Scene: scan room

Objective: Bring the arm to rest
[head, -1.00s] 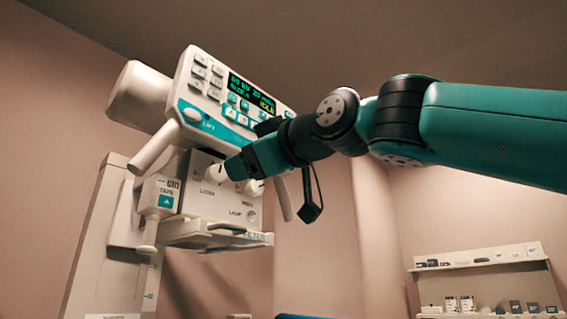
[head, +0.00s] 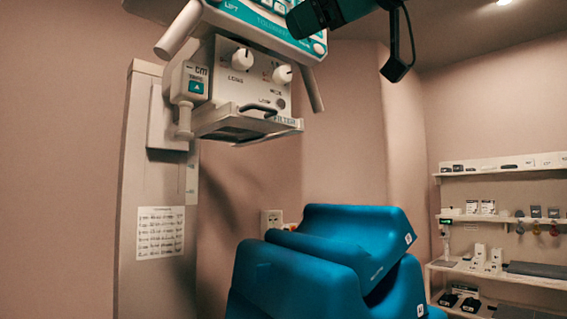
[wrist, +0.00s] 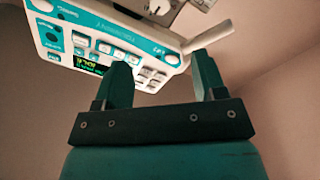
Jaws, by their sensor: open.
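My gripper (wrist: 163,72) is open and empty in the wrist view, its two teal fingers apart. Beyond them is the white and teal control panel (wrist: 95,38) of the X-ray head, with keys and a lit display. In the head view my dark wrist part (head: 335,12) shows at the top edge, in front of the panel (head: 262,22). The rest of my arm is mostly out of that picture. Whether the fingers touch the panel cannot be told, but a gap seems to show in the wrist view.
The collimator box (head: 250,85) with two knobs hangs below the panel, on a white column (head: 140,200). A blue padded chair (head: 300,280) stands below. Shelves (head: 500,170) with small items line the right wall. The space between chair and shelves looks clear.

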